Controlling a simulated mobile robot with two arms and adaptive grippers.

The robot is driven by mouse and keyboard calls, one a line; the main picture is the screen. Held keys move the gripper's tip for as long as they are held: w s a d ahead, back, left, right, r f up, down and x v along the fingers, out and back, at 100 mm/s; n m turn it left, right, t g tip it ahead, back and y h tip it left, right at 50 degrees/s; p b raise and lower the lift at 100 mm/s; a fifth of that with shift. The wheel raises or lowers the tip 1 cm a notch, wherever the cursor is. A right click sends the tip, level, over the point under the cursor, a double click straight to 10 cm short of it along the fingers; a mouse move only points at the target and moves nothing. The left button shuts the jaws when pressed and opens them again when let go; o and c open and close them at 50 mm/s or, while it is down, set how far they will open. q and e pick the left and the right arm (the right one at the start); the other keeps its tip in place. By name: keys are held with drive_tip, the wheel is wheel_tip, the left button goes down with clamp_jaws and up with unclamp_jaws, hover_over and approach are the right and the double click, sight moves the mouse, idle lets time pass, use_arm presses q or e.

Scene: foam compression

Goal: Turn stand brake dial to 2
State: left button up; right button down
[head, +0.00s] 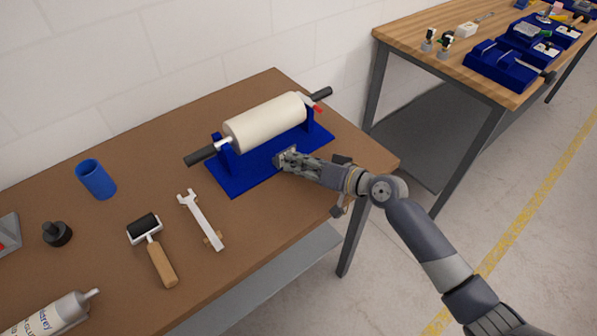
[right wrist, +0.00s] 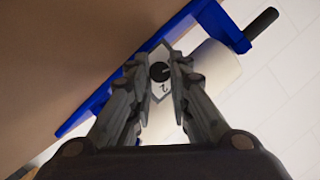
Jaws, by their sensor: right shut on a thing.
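The blue stand (head: 235,179) sits on the brown table and carries a cream roller (head: 268,122) with black handles at both ends. The brake dial (right wrist: 159,72) is a small black knob on a light plate, with a numeral 2 marked on the plate (right wrist: 163,88). My right gripper (head: 284,160) is at the front of the stand; in the right wrist view (right wrist: 160,78) its two fingers are shut on the dial from both sides. The fingers hide the dial in the head view and cover part of the plate in the wrist view. My left gripper is not in view.
A blue cup (head: 96,180), a black knob-like piece (head: 57,234), a hand roller (head: 155,252), a wrench (head: 201,220) and a bottle (head: 55,316) lie or stand left of the stand. A red-tipped lever (head: 317,107) is at the stand's right end. A wooden bench (head: 420,45) stands behind right.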

drive_tip(key=shift+w+f+m+y+b, duration=0.1)
drive_tip(key=shift+f+m+y+b, duration=0.15)
drive_tip(key=shift+m+b, duration=0.55)
drive_tip(key=shift+d+r+b, duration=0.1)
drive_tip(key=shift+r+b, duration=0.1)
drive_tip(key=shift+b, duration=0.3)
drive_tip(key=c, duration=1.5)
unclamp_jaws()
drive_tip(key=shift+o, duration=0.2)
